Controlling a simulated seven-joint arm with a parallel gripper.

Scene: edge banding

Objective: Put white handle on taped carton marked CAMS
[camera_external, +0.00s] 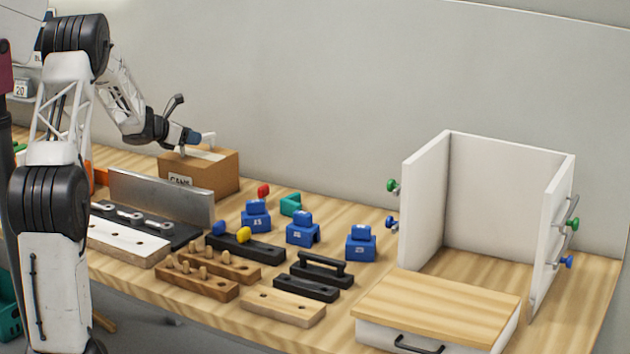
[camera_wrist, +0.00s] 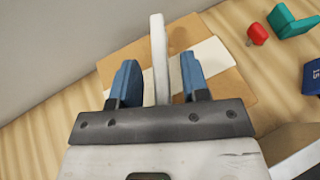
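The taped carton marked CAMS (camera_external: 213,177) stands on the bench near the back wall; its top with the pale tape strip (camera_wrist: 212,62) lies below my gripper in the wrist view. The white handle (camera_external: 209,136) is at the carton's top in the external view. In the wrist view the white handle (camera_wrist: 159,58) stands between my two blue fingers, with a gap showing on each side. My gripper (camera_wrist: 158,80) is open around it; in the external view my gripper (camera_external: 193,137) is just over the carton. Whether the handle's feet touch the tape is hard to tell.
A metal fence (camera_external: 160,197) stands in front of the carton. A red knob (camera_external: 263,190), a teal piece (camera_external: 290,204) and several blue blocks (camera_external: 302,230) lie to the right. A white cabinet (camera_external: 500,195) stands at far right. The wall is close behind the carton.

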